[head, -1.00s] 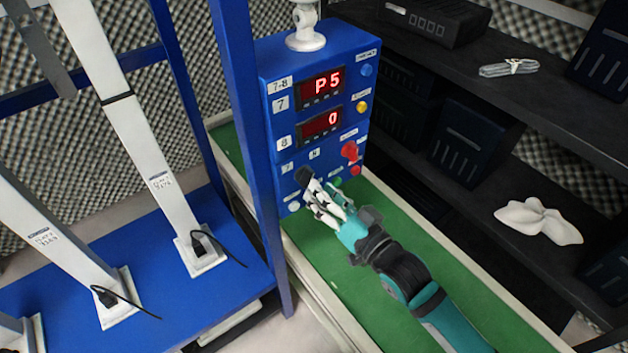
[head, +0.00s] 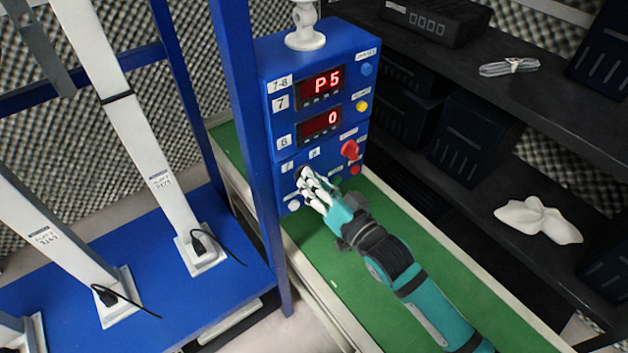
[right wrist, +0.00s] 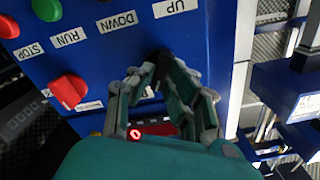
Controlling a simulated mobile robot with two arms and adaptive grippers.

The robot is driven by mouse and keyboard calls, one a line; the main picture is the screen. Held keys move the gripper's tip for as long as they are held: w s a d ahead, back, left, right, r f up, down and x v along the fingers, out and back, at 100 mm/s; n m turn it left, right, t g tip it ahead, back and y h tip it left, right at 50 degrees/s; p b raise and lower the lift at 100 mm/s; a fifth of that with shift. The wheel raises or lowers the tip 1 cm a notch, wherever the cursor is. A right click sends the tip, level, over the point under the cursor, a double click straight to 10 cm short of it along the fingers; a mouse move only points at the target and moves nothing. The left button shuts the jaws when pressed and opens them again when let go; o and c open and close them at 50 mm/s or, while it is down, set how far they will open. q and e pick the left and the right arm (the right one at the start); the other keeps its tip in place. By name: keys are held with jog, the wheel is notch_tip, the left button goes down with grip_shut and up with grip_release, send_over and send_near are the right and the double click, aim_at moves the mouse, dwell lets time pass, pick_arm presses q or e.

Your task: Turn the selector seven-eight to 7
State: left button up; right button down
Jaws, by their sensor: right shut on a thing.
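The blue control box (head: 345,75) carries two red displays, the upper reading P5 (head: 321,86) and the lower reading 0 (head: 319,124). The selector seven-eight sits low on its face, just below the small white labels. My right gripper (head: 307,182) is at that selector, its fingers covering nearly all of it in the head view. In the right wrist view the fingertips (right wrist: 165,75) close around a dark knob (right wrist: 163,60), shut on it. The way the knob points cannot be made out. My left gripper is not in view.
A red knob (head: 349,150) sits right of the gripper on the same face, with buttons near it. A blue post (head: 245,120) stands close on the left. A green surface (head: 400,255) lies below the box. Dark shelves (head: 545,110) stand at right.

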dwell(0.3)
jog(key=shift+s+a+n+p, duration=0.1)
jog(key=shift+n+p, duration=1.25)
jog(key=shift+n, duration=1.65)
jog(key=shift+s+a+n+p, duration=0.1)
jog(key=shift+n+p, duration=1.25)
jog(key=shift+n, duration=1.65)
jog(key=shift+w, duration=0.1)
jog(key=c, duration=1.3)
grip_release()
jog(key=shift+d, duration=0.1)
